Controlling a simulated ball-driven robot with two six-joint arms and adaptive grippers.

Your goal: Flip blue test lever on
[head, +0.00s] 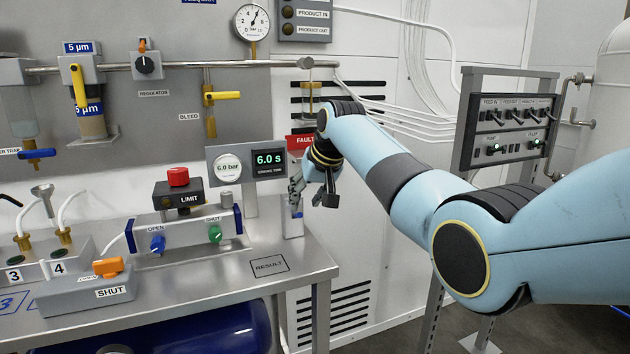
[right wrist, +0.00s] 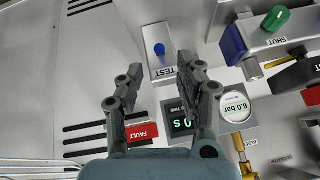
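The blue test lever (right wrist: 159,48) shows end-on as a small blue knob on a white box labelled TEST (right wrist: 155,30) in the right wrist view. In the head view, the white test box (head: 292,226) stands at the right end of the steel bench. A little blue of the lever (head: 298,214) shows just below my right gripper (head: 311,196). In the right wrist view, my right gripper (right wrist: 160,68) is open, its two fingers apart, with the TEST label and knob between and beyond the fingertips. Whether a finger touches the lever cannot be told. My left gripper is not in view.
The timer and gauge panel (head: 246,166) stands close behind the test box, with a red FAULT sign (head: 301,142) beside it. The OPEN and SHUT valve block (head: 185,234) is to the left. The bench around the RESULT square (head: 269,265) is clear.

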